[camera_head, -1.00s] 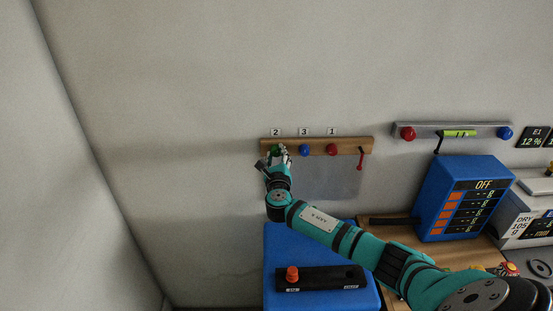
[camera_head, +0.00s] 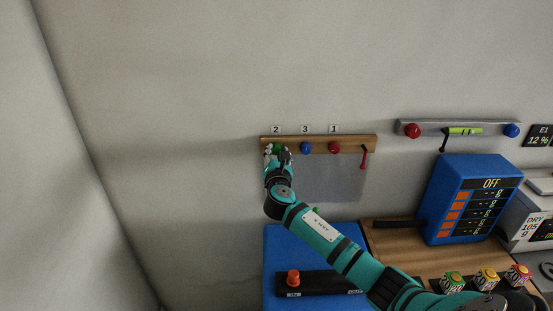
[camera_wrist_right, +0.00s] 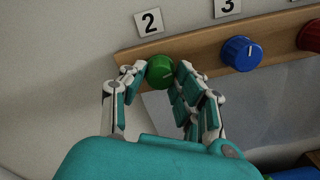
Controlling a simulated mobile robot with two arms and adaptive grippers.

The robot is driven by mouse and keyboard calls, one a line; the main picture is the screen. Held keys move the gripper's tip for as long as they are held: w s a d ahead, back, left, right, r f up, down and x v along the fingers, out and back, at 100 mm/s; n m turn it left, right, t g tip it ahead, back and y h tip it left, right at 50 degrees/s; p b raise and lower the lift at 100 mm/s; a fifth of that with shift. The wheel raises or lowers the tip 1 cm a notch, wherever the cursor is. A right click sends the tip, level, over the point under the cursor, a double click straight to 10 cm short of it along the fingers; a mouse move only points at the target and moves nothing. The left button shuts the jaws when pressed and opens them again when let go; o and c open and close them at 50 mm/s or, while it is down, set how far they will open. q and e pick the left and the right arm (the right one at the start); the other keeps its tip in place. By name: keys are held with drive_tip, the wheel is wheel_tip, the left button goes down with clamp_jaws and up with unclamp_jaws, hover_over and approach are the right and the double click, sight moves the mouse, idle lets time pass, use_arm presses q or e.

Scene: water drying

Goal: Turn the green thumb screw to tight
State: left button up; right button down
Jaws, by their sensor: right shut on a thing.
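The green thumb screw (camera_wrist_right: 160,70) sits on a wooden rail on the wall, under the label 2 (camera_wrist_right: 149,22). In the head view the green screw (camera_head: 277,148) is partly hidden by my right gripper (camera_head: 278,152). In the right wrist view my right gripper (camera_wrist_right: 161,75) has one finger on each side of the screw and is shut on it. My left gripper is not in view.
The blue knob (camera_wrist_right: 241,53) under label 3 and the red knob (camera_head: 334,148) under label 1 share the wooden rail (camera_head: 352,143). A red-handled lever (camera_head: 364,158) hangs at its right end. A blue OFF box (camera_head: 468,198) stands on the right.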

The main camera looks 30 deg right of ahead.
drive_tip(key=m+b, duration=0.1)
drive_tip(key=m, duration=0.1)
drive_tip(key=m+b, duration=0.1)
drive_tip(key=m, duration=0.1)
drive_tip(key=shift+f+m, duration=0.2)
drive_tip(key=shift+m, duration=0.1)
drive_tip(key=m+b, duration=0.3)
drive_tip(key=m, duration=0.1)
drive_tip(key=shift+m, duration=0.3)
drive_tip(key=m+b, duration=0.2)
drive_tip(key=m, duration=0.2)
drive_tip(key=shift+m, duration=0.3)
drive_tip(key=m+b, duration=0.2)
drive_tip(key=m, duration=0.2)
drive_tip(key=m+b, duration=0.1)
drive_tip(key=m, duration=0.4)
drive_tip(key=shift+b, duration=0.3)
drive_tip(key=m+b, duration=0.1)
drive_tip(key=m, duration=0.3)
drive_tip(key=shift+m, duration=0.3)
drive_tip(key=m, duration=0.3)
drive_tip(key=shift+r, duration=0.1)
drive_tip(key=m, duration=0.4)
drive_tip(key=shift+m, duration=0.6)
